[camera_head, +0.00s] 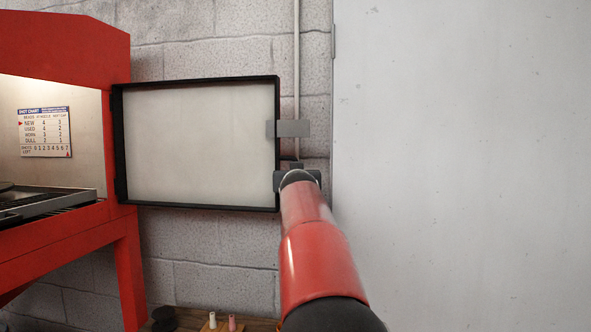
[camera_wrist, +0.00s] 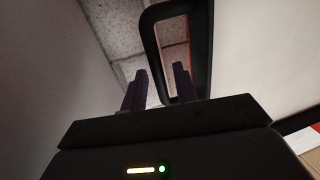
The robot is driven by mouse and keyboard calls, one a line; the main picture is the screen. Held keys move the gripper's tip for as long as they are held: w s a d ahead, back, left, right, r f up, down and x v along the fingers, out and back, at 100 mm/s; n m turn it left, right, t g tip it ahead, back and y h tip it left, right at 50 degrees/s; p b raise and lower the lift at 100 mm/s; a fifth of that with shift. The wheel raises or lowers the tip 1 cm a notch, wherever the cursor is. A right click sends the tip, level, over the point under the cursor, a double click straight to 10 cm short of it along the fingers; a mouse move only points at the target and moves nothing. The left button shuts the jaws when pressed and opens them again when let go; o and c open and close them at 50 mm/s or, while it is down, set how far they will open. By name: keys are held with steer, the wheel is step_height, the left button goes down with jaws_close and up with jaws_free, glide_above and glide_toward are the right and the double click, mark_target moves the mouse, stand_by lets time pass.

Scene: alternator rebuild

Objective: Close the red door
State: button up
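The door (camera_head: 200,145) of the red cabinet stands swung open to the right of the cabinet opening, showing a pale panel in a black frame. A grey plate (camera_head: 290,128) sticks out at its right edge. My gripper (camera_head: 297,178) is at the lower right edge of the door, partly hidden by my arm. In the wrist view, my gripper (camera_wrist: 160,80) has its two dark fingers apart, with a black loop-shaped handle (camera_wrist: 153,38) reaching down between them. There appear to be gaps beside the bar; whether a finger touches it is unclear.
The red cabinet (camera_head: 65,42) stands at the left, its lit opening showing a chart (camera_head: 45,132) and a dark tray (camera_head: 45,203). A block wall is behind the door. A large pale panel (camera_head: 460,150) fills the right. Small items lie on a wooden surface (camera_head: 255,325) below.

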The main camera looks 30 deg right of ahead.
steer(key=shift+w+d, duration=0.3)
steer(key=shift+w, duration=0.3)
jaws_close()
steer(key=shift+f, duration=0.1)
